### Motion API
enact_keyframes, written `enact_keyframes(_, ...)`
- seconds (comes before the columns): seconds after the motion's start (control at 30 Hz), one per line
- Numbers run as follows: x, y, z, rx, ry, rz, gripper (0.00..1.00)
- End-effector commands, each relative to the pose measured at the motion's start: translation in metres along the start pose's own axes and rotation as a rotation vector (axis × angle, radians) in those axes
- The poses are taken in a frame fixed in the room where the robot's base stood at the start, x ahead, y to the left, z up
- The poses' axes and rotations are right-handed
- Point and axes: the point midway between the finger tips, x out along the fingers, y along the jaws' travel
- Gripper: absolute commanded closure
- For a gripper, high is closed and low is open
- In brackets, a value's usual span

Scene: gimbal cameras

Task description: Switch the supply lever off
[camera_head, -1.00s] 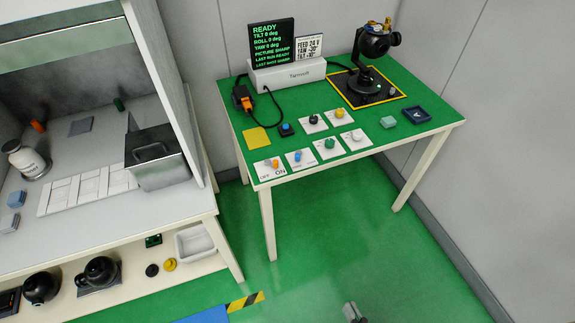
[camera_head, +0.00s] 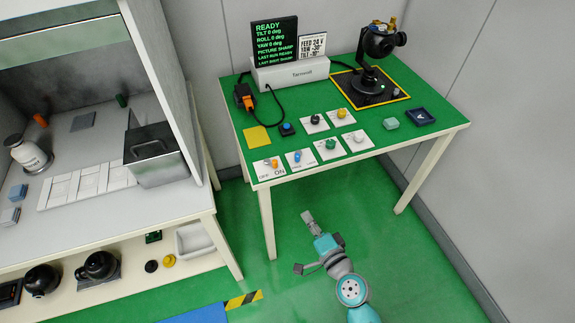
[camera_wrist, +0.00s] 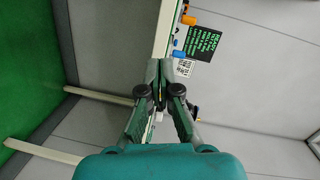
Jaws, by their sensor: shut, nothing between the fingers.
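The supply lever (camera_head: 274,162) is an orange-tipped lever on a white plate marked OFF and ON, at the front left corner of the green table. Its tip looks nearer the ON side. The orange tip also shows near the top of the wrist view (camera_wrist: 189,20). My gripper (camera_head: 308,216) is in front of the table, below and right of the lever, and apart from it. In the wrist view my gripper's fingers (camera_wrist: 170,70) are together with nothing held.
A blue-tipped control (camera_head: 297,156) stands right of the lever, beside a green knob (camera_head: 331,144). The table's front edge (camera_head: 350,159) lies between my gripper and the controls. A display (camera_head: 275,42) and a gimbal camera (camera_head: 379,42) stand behind. Floor in front is clear.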

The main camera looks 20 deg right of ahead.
Motion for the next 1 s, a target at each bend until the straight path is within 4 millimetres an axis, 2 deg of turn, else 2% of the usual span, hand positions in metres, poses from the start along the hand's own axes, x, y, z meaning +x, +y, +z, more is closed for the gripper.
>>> enact_keyframes(0.03,0.015,-0.007,-0.005,0.037,-0.007,-0.023,1.0)
enact_keyframes(0.1,0.032,-0.015,-0.01,0.087,-0.018,-0.049,1.0)
enact_keyframes(0.3,0.063,-0.034,-0.02,0.186,-0.047,-0.103,1.0)
enact_keyframes(0.5,0.072,-0.041,-0.023,0.22,-0.057,-0.122,1.0)
enact_keyframes(0.87,0.074,-0.042,-0.023,0.22,-0.058,-0.122,1.0)
enact_keyframes(1.0,0.084,-0.043,-0.023,0.219,-0.059,-0.121,1.0)
